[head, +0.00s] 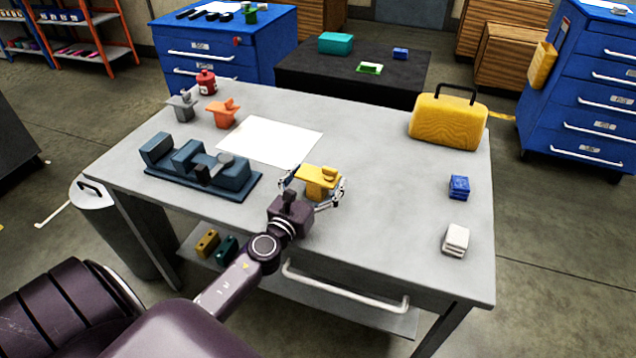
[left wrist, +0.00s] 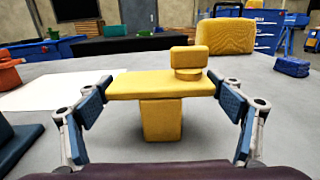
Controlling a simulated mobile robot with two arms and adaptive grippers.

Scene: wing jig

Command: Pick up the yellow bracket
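The yellow bracket (head: 318,180) stands upright on the grey table near its front middle. It has a flat top plate with a small block on it and a stem below. My left gripper (head: 313,188) is around it, with one finger on each side. In the left wrist view the bracket (left wrist: 162,117) lies between the open blue-padded fingers of my left gripper (left wrist: 163,108). My right gripper is not in view.
A dark blue jig (head: 205,172) stands left of the gripper, with a white sheet (head: 270,140) behind.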

